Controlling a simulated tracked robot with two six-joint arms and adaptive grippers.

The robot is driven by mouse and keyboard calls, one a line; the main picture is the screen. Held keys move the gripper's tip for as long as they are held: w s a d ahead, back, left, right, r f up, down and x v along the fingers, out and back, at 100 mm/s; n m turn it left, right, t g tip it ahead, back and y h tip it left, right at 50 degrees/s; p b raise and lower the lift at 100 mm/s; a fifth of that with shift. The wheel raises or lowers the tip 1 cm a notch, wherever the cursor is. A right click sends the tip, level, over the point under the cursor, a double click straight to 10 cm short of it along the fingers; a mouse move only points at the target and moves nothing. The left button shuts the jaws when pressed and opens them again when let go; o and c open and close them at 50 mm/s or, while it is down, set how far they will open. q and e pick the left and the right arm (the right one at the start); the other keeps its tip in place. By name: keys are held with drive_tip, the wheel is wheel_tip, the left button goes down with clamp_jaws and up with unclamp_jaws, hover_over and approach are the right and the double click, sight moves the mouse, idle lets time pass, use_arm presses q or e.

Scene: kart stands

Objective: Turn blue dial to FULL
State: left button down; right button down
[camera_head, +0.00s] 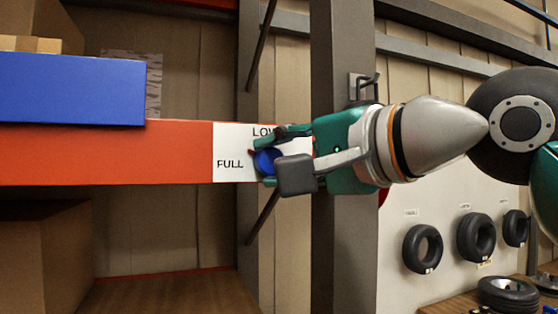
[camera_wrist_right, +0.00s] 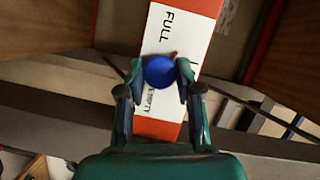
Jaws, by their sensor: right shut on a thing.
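The blue dial (camera_head: 265,161) sits on a white label plate (camera_head: 229,143) on the orange beam. The plate reads FULL at the left and LOW at the top, partly covered by my gripper. A small red pointer shows at the dial's edge, between FULL and LOW. My right gripper (camera_head: 274,160) is shut on the dial, reaching in from the right; it also shows in the wrist view (camera_wrist_right: 159,75). My left gripper is out of view.
The orange beam (camera_head: 110,153) runs left from a grey post (camera_head: 340,235). A blue bin (camera_head: 70,88) rests above it, and a cardboard box (camera_head: 45,245) stands below left. Several tyres (camera_head: 422,249) hang on the wall at the right.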

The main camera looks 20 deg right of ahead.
drive_tip(key=shift+a+f, duration=0.15)
drive_tip(key=shift+f, duration=0.1)
drive_tip(key=c, duration=0.8)
unclamp_jaws()
drive_tip(key=shift+r, duration=0.1)
drive_tip(key=shift+v, duration=5.95)
